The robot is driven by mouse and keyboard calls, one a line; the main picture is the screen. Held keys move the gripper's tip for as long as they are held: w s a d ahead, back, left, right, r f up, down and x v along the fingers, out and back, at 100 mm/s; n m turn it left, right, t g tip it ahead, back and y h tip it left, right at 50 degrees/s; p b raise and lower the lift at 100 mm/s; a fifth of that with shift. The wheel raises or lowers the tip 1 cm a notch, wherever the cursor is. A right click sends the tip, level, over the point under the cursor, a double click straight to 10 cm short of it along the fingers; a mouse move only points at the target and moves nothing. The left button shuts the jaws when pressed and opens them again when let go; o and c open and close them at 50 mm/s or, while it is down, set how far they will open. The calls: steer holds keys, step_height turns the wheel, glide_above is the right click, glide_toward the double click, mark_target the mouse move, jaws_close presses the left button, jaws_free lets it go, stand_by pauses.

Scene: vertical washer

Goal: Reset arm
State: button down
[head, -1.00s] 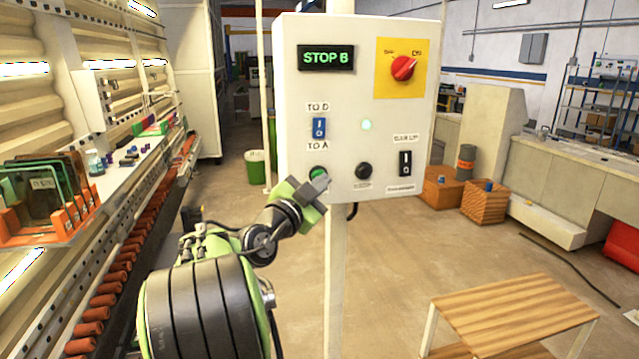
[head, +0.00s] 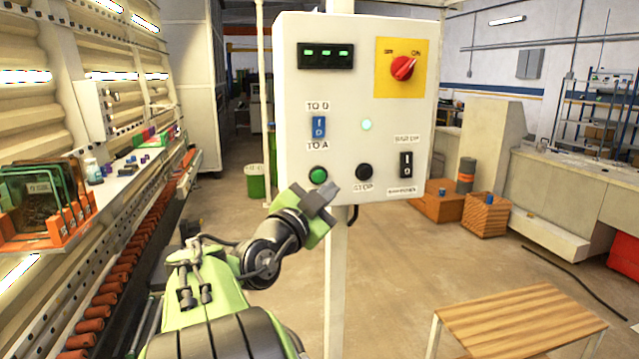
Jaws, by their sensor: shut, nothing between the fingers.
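My gripper (head: 328,192) is shut and empty, just below and slightly right of the green button (head: 318,175) on the white control panel (head: 350,60). It stands apart from the button in the picture. The panel's display (head: 326,56) shows green dashes. A red rotary knob (head: 402,68) sits on a yellow plate at the upper right. A blue switch (head: 319,127) sits between the labels TO D and TO A. A black stop button (head: 364,172) and a black rocker switch (head: 406,165) are on the lower right. A light (head: 366,125) glows pale green.
A wooden-topped table (head: 525,325) stands at the lower right. The washer line with orange rollers (head: 105,299) and a rack of glass panes (head: 45,205) runs along the left. Orange boxes (head: 440,206) stand behind the panel.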

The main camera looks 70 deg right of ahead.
steer(key=shift+w, duration=0.15)
stand_by(0.6)
steer(key=w+a+f+n+t+y, duration=0.55)
steer(key=w+a+f+n, duration=0.2)
steer(key=a, duration=0.25)
steer(key=w+a+f+n+t+y, duration=0.55)
steer(key=w+a, duration=0.25)
steer(key=a, duration=0.2)
steer(key=s+a+f+n+y, duration=0.2)
steer(key=a+f+n, duration=0.1)
steer(key=a+n, duration=0.2)
steer(key=s+a+f+n+y, duration=0.3)
steer(key=a+n, duration=0.2)
steer(key=a, duration=0.5)
steer(key=s+a+f+n+y, duration=0.2)
steer(key=a+f+n+y, duration=0.1)
steer(key=a+n, duration=0.2)
steer(key=a, duration=0.2)
steer(key=shift+s+a+f, duration=0.25)
steer(key=shift+a+f, duration=0.05)
steer(key=shift+a, duration=0.1)
